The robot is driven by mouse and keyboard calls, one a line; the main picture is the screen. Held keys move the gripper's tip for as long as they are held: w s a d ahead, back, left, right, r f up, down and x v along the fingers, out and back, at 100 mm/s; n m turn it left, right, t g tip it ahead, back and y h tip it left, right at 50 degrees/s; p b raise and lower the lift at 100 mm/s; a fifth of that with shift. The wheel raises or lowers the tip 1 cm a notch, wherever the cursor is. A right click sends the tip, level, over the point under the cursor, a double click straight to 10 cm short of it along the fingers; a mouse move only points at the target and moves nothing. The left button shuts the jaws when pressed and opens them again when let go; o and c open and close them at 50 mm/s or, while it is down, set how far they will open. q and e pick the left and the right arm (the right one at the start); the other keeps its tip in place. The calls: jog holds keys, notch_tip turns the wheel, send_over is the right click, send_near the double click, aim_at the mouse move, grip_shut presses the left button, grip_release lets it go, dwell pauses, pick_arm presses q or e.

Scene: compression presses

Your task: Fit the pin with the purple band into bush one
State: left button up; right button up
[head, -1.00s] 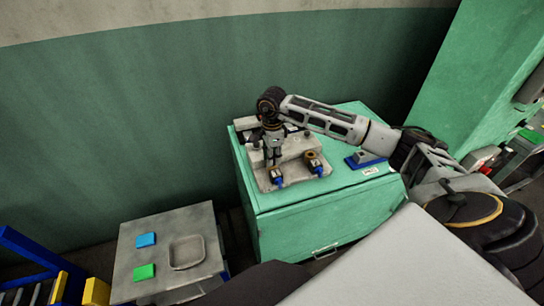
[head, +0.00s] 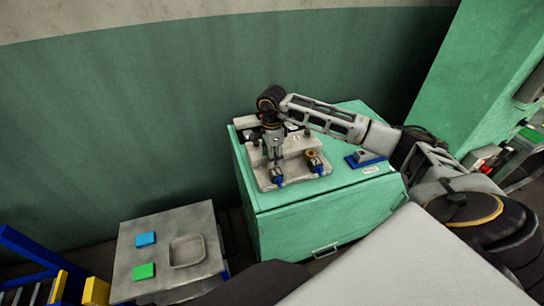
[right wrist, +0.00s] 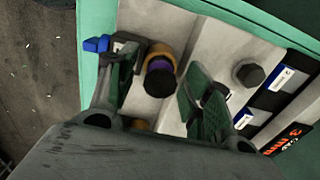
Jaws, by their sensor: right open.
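In the right wrist view, the pin with the purple band (right wrist: 160,75) shows its dark round end and a strip of purple inside a bronze ring-shaped bush (right wrist: 157,53). How deep it sits I cannot tell. My right gripper (right wrist: 163,90) is open, with its fingers on either side of the pin. In the head view, my right gripper (head: 277,161) is low over the front left bush station of the pale fixture (head: 296,180), hiding much of it. A second bronze bush (head: 311,155) stands to its right. My left gripper is not in view.
The fixture stands on a green cabinet (head: 350,190). A blue-based grey block (head: 364,157) is at its right. A dark hexagonal knob (right wrist: 249,75) is close to the right finger. A grey side table (head: 130,235) holds blue and green pads and a shallow tray.

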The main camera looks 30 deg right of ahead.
notch_tip(320, 180, up, 12)
jog(key=shift+f, duration=0.15)
dwell(0.5)
dwell(0.9)
